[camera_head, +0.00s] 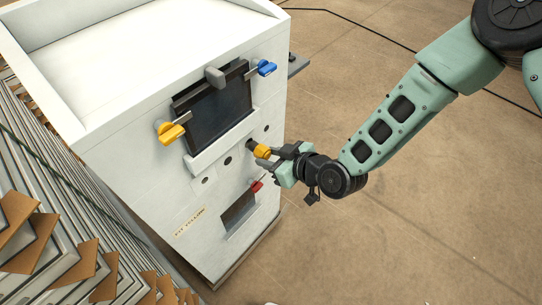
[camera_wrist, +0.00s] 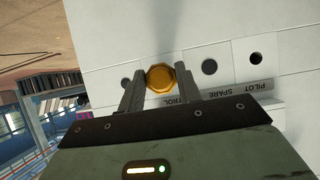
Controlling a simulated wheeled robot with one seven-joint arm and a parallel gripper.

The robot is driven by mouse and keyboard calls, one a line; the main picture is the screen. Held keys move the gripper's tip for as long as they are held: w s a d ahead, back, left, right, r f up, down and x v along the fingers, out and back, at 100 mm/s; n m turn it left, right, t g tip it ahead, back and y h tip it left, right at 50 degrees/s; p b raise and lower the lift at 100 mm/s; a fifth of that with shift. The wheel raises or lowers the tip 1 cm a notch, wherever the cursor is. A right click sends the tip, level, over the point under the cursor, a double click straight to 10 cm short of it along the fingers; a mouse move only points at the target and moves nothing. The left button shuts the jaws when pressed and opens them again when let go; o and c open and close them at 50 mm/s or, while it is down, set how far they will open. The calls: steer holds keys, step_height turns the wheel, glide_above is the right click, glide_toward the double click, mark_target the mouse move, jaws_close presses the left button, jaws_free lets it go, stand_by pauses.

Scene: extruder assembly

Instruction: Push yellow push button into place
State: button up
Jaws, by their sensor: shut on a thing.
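The yellow push button (camera_head: 262,151) is at the front panel of the white machine, beside a dark hole. My gripper (camera_head: 275,153) is shut on it and holds it from the right. In the wrist view the yellow button (camera_wrist: 161,78) is an eight-sided knob between the two dark fingers of my gripper (camera_wrist: 146,88), over the row of holes. Whether the button touches the panel or is seated in its hole cannot be told, as the knob hides what lies behind it.
The white machine (camera_head: 180,231) has a dark screen (camera_head: 214,107), a yellow handle (camera_head: 171,133), a blue handle (camera_head: 266,68) and a red switch (camera_head: 257,186) near the button. Stacked panels (camera_head: 85,240) stand at the left.

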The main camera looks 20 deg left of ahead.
steer(key=shift+w+a+b, duration=0.3)
steer(key=shift+a, duration=0.4)
steer(key=shift+w+a+b, duration=0.3)
steer(key=shift+a, duration=0.4)
steer(key=o, duration=1)
steer(key=shift+o, duration=0.2)
steer(key=b+v, duration=0.2)
steer(key=v, duration=1.5)
steer(key=shift+d, duration=0.2)
steer(key=s+d+r+m+g+h, duration=0.2)
steer(key=s+d+r+h, duration=0.3)
steer(key=d, duration=0.3)
steer(key=s+d+r+m+g+h, duration=0.2)
steer(key=s+d+r+m+h, duration=0.1)
steer(key=s+d+r+h, duration=0.2)
steer(key=s+d, duration=0.2)
steer(key=d, duration=0.1)
steer(key=shift+d+r+m+g+h, duration=0.3)
steer(key=shift+r+m+g, duration=0.05)
steer(key=shift+m+g, duration=0.05)
